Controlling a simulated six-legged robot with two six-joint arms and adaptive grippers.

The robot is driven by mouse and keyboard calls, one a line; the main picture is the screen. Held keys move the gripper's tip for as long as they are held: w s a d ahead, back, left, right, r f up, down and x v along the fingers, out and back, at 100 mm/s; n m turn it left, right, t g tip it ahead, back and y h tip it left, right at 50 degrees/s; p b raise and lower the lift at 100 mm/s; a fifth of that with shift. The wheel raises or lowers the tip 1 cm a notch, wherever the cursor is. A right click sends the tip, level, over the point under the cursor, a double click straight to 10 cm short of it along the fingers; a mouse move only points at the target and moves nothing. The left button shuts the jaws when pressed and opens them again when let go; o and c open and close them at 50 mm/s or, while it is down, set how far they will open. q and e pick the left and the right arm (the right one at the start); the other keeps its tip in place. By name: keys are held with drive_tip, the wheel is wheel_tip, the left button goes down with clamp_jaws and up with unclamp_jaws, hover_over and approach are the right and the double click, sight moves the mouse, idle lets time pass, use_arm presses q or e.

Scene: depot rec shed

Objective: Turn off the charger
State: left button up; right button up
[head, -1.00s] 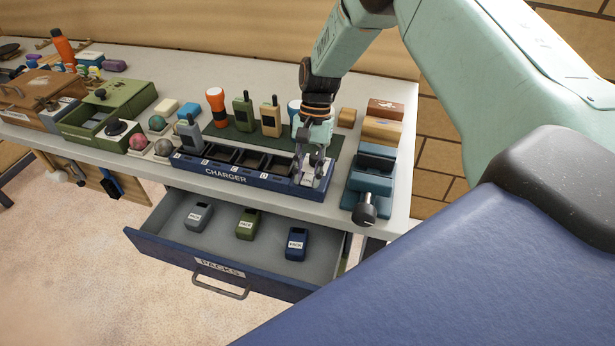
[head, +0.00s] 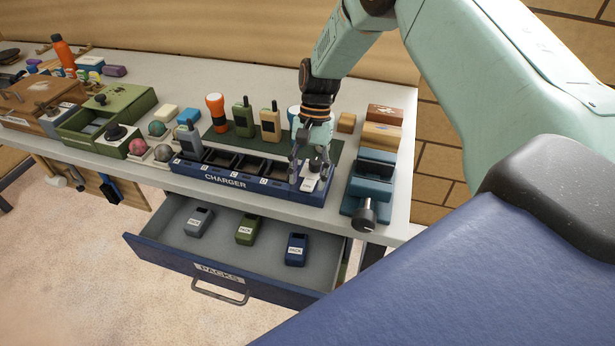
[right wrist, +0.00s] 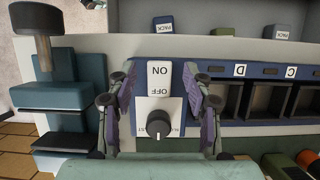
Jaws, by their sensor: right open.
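The dark blue charger (head: 225,183) sits on the bench, with a row of lettered bays. At its right end, a white rocker switch marked ON and OFF (right wrist: 160,72) shows in the right wrist view, and also in the head view (head: 308,184). A black knob (right wrist: 159,124) on a white plate is beside the OFF end. My right gripper (head: 309,172) is open and empty over this end. In the right wrist view its fingers (right wrist: 160,105) stand on either side of the switch panel; contact cannot be told. My left gripper is not in view.
A teal vise (head: 371,185) with a black-ended handle stands just right of the charger. Behind it are radios (head: 243,118) and an orange flashlight (head: 215,113) on a green mat. Below, an open drawer (head: 170,225) holds three packs. A grey radio (head: 189,135) stands at the charger's left end.

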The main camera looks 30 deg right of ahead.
drive_tip(key=v, duration=1.1)
drive_tip(key=shift+s, duration=0.1)
